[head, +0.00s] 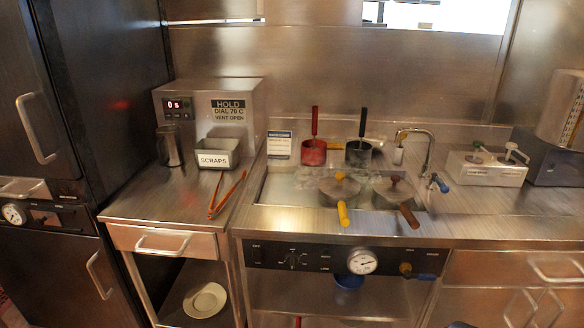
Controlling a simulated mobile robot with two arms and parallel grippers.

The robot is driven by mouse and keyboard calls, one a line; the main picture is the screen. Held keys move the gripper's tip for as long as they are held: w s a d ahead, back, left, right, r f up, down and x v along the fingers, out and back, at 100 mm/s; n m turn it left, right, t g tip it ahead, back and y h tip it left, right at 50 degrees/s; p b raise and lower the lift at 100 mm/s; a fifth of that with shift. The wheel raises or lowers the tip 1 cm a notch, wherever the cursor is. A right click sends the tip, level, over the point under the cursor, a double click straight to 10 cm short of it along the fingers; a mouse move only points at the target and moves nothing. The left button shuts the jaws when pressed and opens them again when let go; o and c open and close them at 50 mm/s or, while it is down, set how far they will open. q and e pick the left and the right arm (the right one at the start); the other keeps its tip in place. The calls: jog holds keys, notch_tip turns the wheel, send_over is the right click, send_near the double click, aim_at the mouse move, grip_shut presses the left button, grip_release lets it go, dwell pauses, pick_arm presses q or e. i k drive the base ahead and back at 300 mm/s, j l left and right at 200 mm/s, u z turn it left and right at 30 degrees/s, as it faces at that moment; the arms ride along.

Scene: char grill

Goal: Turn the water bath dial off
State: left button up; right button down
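The water bath (275,190) is set into the steel counter, with pots standing in it. Its black control panel (325,258) runs along the counter front below. A small black dial (292,260) sits on the left part of this panel, with small white marks around it. Its pointer setting is too small to read. A round white temperature gauge (362,261) is to the right of the dial, and a tap with a blue handle (420,275) is further right.
Yellow (343,214) and brown (409,215) pan handles stick out over the counter front, above the panel. Orange tongs (228,194) lie on the left counter near a scraps bin (213,160). The space before the panel looks clear.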

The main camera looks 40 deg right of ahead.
aim_at(292, 259)
jog(key=k+z, duration=0.15)
jog(key=z, duration=1.5)
